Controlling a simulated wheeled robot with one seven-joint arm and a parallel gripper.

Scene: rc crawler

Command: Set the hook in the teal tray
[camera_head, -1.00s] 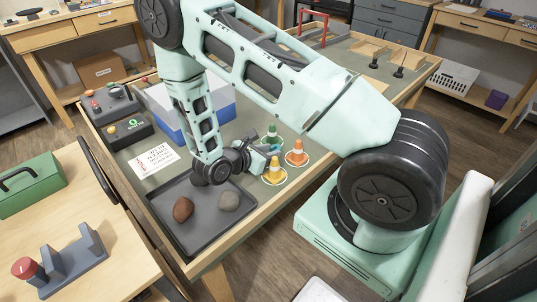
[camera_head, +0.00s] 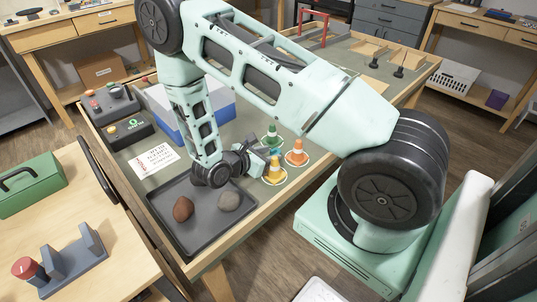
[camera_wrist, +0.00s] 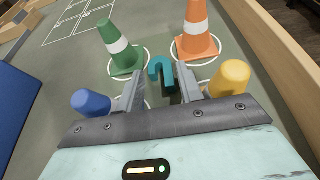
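A teal hook (camera_wrist: 161,72) with a curved top stands among the cones in the wrist view. My gripper (camera_wrist: 160,82) has its two grey fingers spread, one on each side of the hook. I see no firm grip on it. In the head view my gripper (camera_head: 262,160) is low over the table beside the cones, and the hook is hard to make out there. No tray that is clearly teal shows; a dark grey tray (camera_head: 181,235) lies at the table's near corner.
A green cone (camera_wrist: 121,50) and an orange cone (camera_wrist: 197,30) stand just beyond the hook. A yellow cone (camera_wrist: 230,78) is close at right, a blue one (camera_wrist: 90,103) at left. Two rocks, reddish (camera_head: 183,209) and grey (camera_head: 229,201), lie in the grey tray. A blue bin (camera_head: 222,108) stands behind my forearm.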

